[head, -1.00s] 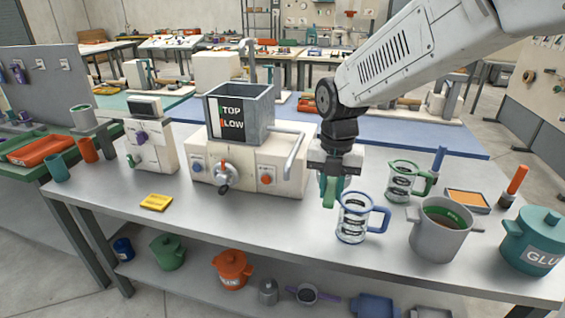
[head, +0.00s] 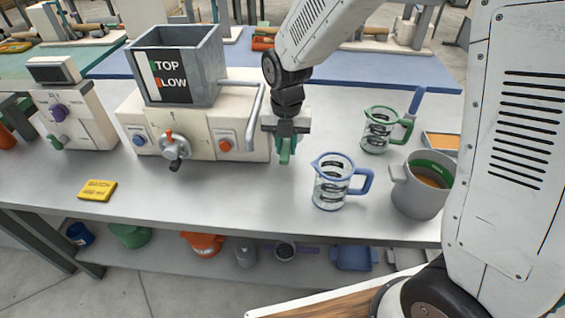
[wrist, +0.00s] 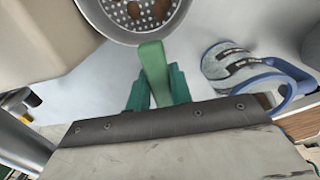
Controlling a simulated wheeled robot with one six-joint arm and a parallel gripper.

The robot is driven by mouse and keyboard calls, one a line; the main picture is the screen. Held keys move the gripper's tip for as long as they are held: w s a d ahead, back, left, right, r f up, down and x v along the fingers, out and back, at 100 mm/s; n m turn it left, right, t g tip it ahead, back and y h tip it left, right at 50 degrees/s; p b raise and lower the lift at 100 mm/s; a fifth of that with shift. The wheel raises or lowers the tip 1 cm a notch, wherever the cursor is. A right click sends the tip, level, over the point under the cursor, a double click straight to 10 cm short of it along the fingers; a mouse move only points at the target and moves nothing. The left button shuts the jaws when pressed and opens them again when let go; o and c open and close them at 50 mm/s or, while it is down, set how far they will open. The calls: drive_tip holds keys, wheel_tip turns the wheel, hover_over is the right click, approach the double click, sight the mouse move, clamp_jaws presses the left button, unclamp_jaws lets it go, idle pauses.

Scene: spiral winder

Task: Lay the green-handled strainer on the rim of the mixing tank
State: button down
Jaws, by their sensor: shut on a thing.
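My gripper (head: 285,143) is shut on the green handle (wrist: 153,72) of the strainer. In the wrist view the strainer's round perforated metal bowl (wrist: 143,12) shows at the top edge, partly cut off. In the head view I see green at the fingers, but cannot make out the bowl. A square grey open-topped tank (head: 203,88) with a "TOP / LOW" sign stands on the cream machine (head: 195,130); it looks like the mixing tank. My gripper is right of this machine and lower than the tank's rim, with the strainer apart from the tank.
A blue-handled jug (head: 332,190) stands close to the right of my gripper. A green-handled jug (head: 378,135) and a grey pot (head: 412,198) are further right. A grey bent pipe (head: 257,112) rises on the machine's right side. A yellow block (head: 97,190) lies at front left.

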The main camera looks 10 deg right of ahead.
wheel_tip(320, 180, down, 8)
drive_tip(key=shift+f, duration=0.1)
idle(0.4)
drive_tip(key=c, duration=1.3)
unclamp_jaws()
drive_tip(key=shift+f, duration=0.1)
drive_tip(key=shift+o, duration=0.2)
wheel_tip(320, 180, up, 12)
drive_tip(key=shift+r, duration=0.2)
